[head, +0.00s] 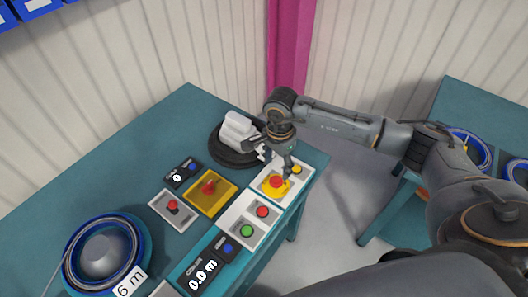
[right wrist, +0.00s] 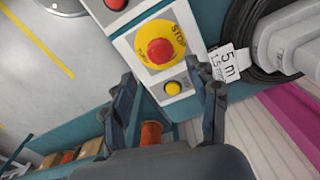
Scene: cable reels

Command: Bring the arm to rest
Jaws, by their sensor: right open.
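My right arm (head: 335,122) reaches in from the right over the teal workbench (head: 120,150). Its right gripper (head: 284,172) points down close to the red emergency stop button (head: 277,182) on its yellow disc. In the right wrist view the right gripper (right wrist: 169,90) has its fingers apart with nothing between them. The red stop button (right wrist: 160,51) and a small yellow button (right wrist: 172,87) lie beyond the fingertips. Whether a finger touches the panel I cannot tell. My left gripper is not in view.
Several button boxes and a "0.0 m" display (head: 203,273) line the bench front. A blue cable reel (head: 70,260) lies left. Another bench (head: 480,100) stands right.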

